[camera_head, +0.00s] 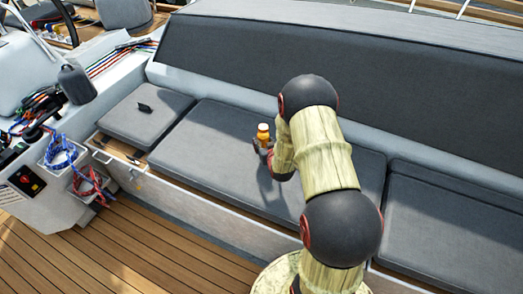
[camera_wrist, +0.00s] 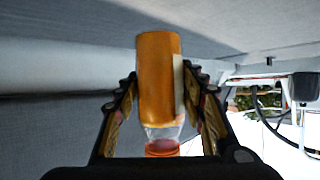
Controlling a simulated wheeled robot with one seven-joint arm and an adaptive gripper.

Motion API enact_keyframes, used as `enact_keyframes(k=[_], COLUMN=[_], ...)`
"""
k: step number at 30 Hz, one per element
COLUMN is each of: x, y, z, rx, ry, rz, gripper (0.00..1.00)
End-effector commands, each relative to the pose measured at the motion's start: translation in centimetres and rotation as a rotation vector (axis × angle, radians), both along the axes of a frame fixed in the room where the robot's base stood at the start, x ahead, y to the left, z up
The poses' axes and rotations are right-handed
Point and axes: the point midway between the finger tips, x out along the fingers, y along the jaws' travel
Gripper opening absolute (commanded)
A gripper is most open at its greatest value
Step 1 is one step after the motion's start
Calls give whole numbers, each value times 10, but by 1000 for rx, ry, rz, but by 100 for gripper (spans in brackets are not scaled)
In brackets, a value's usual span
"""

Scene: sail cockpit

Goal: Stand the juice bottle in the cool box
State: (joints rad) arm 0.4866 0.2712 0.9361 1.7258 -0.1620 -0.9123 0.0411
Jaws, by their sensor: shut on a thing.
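The juice bottle (camera_head: 263,132) is small and orange and looks roughly upright in the head view, in front of the long seat cushion. My gripper (camera_head: 263,146) is shut on it; the arm partly hides the gripper there. In the wrist view the bottle (camera_wrist: 158,75) is between both fingers of my gripper (camera_wrist: 160,92), with its clear neck and red cap towards the palm. It appears held above the cushion, but the exact gap is unclear. I cannot make out a cool box for certain.
A pale-fronted drawer or locker (camera_head: 117,170) with a handle shows below the left cushion (camera_head: 147,120). A small dark object (camera_head: 144,106) lies on that cushion. The long grey cushion (camera_head: 205,150) has clear room. Coiled ropes (camera_head: 90,184) hang at the left; the wooden deck (camera_head: 130,250) is clear.

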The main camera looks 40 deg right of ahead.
Motion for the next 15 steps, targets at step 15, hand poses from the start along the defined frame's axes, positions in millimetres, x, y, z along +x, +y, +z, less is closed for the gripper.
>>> enact_keyframes(k=[15], x=[19], y=[-3], z=[-49], rx=[-1], ry=[-2], rz=[-1], gripper=[7])
